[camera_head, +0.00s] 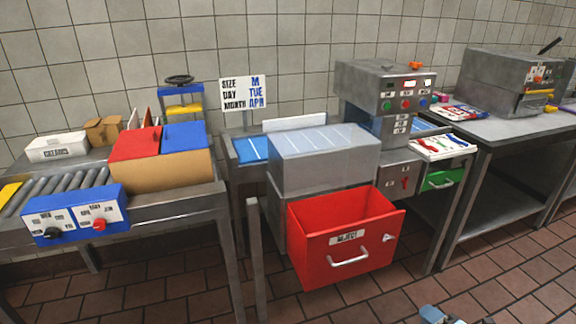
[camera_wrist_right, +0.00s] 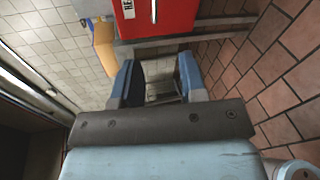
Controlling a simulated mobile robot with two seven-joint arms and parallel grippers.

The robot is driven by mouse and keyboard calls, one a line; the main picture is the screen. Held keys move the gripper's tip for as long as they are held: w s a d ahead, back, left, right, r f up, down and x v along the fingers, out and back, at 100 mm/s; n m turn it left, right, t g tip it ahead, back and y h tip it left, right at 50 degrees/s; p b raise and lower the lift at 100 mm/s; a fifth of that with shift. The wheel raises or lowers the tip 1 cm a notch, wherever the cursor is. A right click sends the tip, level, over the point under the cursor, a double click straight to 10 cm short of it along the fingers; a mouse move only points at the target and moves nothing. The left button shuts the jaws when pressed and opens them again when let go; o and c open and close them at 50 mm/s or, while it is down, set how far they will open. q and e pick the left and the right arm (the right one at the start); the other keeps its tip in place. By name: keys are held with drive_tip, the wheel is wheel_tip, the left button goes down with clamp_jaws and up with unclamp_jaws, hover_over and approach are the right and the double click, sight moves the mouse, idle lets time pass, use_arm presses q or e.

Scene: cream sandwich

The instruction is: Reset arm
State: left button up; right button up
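My right gripper (camera_head: 438,315) shows only in part at the bottom edge of the head view, low over the tiled floor and in front of the machine. In the right wrist view the gripper (camera_wrist_right: 158,80) has its two blue fingers apart, with nothing between them. The red reject bin (camera_head: 345,238) hangs on the front of the grey machine; it also shows at the top of the wrist view (camera_wrist_right: 165,15), beyond the fingers and apart from them. My left gripper is not in view.
A conveyor table with a blue control box (camera_head: 75,215) and a cardboard box with red and blue flaps (camera_head: 160,170) stands at left. The grey machine (camera_head: 325,150) is in the middle. A steel table (camera_head: 500,125) stands at right. The floor in front is clear.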

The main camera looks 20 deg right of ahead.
drive_tip(key=s+a+f+m+g, duration=0.3)
drive_tip(key=s+a+m, duration=0.1)
drive_tip(key=a+m, duration=0.3)
drive_tip(key=s+a+f+m+g, duration=0.2)
drive_tip(key=s+a+f+m, duration=0.1)
drive_tip(key=s+a+m, duration=0.3)
drive_tip(key=w+a+r+m+t+y, duration=0.1)
drive_tip(key=w+a+r+m, duration=0.1)
drive_tip(key=a+m, duration=0.65)
use_arm(q)
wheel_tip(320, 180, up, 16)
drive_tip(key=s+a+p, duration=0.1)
drive_tip(key=p, duration=2.1)
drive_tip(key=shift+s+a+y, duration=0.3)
use_arm(e)
wheel_tip(320, 180, up, 16)
drive_tip(key=a+n, duration=0.2)
drive_tip(key=shift+s+r, duration=0.25)
drive_tip(key=shift+s, duration=0.1)
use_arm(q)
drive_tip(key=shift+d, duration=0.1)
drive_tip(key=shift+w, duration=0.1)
use_arm(e)
drive_tip(key=shift+w+d, duration=0.1)
